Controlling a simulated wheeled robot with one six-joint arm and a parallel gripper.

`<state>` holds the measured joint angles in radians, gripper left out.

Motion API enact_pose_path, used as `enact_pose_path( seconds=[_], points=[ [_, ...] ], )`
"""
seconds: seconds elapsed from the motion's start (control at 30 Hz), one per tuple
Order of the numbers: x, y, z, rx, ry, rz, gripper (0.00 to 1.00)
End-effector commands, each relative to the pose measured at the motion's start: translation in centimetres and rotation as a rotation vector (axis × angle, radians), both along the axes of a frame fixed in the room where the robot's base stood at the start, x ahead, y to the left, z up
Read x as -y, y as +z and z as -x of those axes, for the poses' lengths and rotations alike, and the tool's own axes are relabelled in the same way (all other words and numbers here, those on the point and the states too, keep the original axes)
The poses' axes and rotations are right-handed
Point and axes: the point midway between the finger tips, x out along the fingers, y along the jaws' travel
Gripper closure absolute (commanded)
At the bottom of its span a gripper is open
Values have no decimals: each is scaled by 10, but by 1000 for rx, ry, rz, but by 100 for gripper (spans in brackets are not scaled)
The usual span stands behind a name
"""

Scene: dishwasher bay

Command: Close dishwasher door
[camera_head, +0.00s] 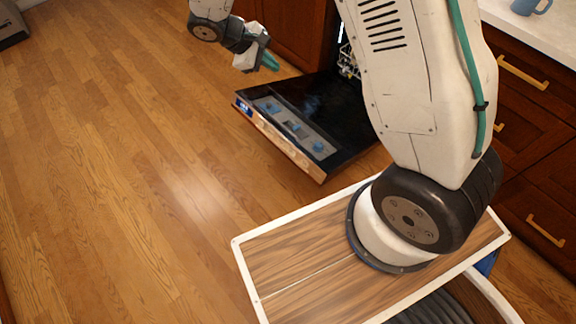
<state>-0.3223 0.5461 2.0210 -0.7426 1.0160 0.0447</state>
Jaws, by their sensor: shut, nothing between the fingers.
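The dishwasher door (327,97) is folded down, open and roughly level above the floor. Its inner face is dark, with a grey panel carrying blue parts near the outer edge. A wood-coloured edge runs along its front left side. My gripper (270,62) is above the far left corner of the door, with its teal fingertips shut and empty. It appears apart from the door, though the exact gap is hard to tell. My arm hides part of the door and most of the dishwasher's opening. A bit of white rack (348,62) shows inside.
Dark red-brown cabinets (290,30) flank the dishwasher, and drawers with brass handles (523,73) stand at right. A blue mug (531,6) sits on the pale counter (560,38). The wooden floor (130,150) is clear on the left.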

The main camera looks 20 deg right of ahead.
Motion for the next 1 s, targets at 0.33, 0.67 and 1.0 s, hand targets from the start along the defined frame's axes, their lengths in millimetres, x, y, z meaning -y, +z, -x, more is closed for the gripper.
enact_pose_path(
  seconds=[0.33, 0.67, 1.0],
  points=[
    [-48, -202, -22, -188, 373, 141, 100],
    [-65, -397, 32, -368, 716, 217, 100],
    [-58, -478, 74, -452, 867, 236, 100]
  ],
)
